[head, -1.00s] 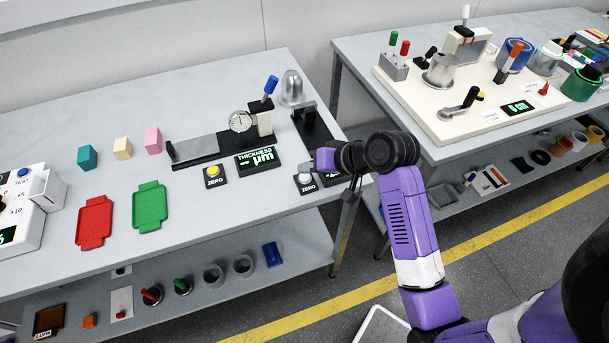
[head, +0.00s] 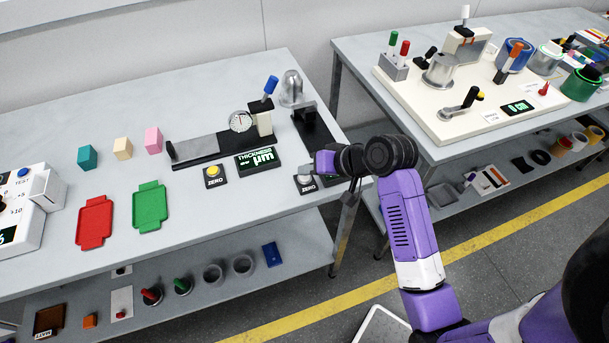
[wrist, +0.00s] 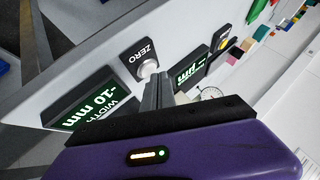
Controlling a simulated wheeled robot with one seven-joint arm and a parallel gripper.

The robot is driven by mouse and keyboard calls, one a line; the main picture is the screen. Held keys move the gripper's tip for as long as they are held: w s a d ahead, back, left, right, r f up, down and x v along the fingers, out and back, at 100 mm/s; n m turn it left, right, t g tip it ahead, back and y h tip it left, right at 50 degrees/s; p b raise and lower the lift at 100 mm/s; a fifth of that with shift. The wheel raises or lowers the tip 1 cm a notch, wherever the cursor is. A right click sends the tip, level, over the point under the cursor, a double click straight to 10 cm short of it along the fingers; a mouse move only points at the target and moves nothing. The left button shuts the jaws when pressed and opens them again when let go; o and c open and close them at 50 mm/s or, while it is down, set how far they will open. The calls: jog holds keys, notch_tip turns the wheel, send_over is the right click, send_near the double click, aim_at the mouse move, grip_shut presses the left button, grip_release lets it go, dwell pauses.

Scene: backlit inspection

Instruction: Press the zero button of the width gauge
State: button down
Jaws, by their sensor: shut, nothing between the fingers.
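The width gauge's zero button (head: 304,179) is a pale round cap on a small black block marked ZERO, at the bench's right front corner. It also shows in the wrist view (wrist: 148,68). My gripper (head: 306,170) is shut and empty, pointing down at the button and partly covering it. In the wrist view the closed fingers (wrist: 156,86) end right beside the cap; I cannot tell whether they touch it. The width display (wrist: 88,106) reads -10 mm in green; in the head view my arm mostly hides it.
The thickness gauge's yellow zero button (head: 212,171) and its display (head: 259,160) stand to the left. A dark gauge base with a metal post (head: 306,115) is behind my gripper. Red (head: 95,222) and green (head: 149,207) trays lie farther left. A second bench stands at right.

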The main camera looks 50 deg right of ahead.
aim_at(308, 178)
jog(key=shift+f, duration=0.45)
dwell(0.3)
jog(key=shift+r, duration=0.1)
jog(key=shift+r+p, duration=0.8)
jog(key=shift+p, duration=0.15)
notch_tip(308, 178, up, 5)
jog(key=p, duration=0.5)
dwell(0.9)
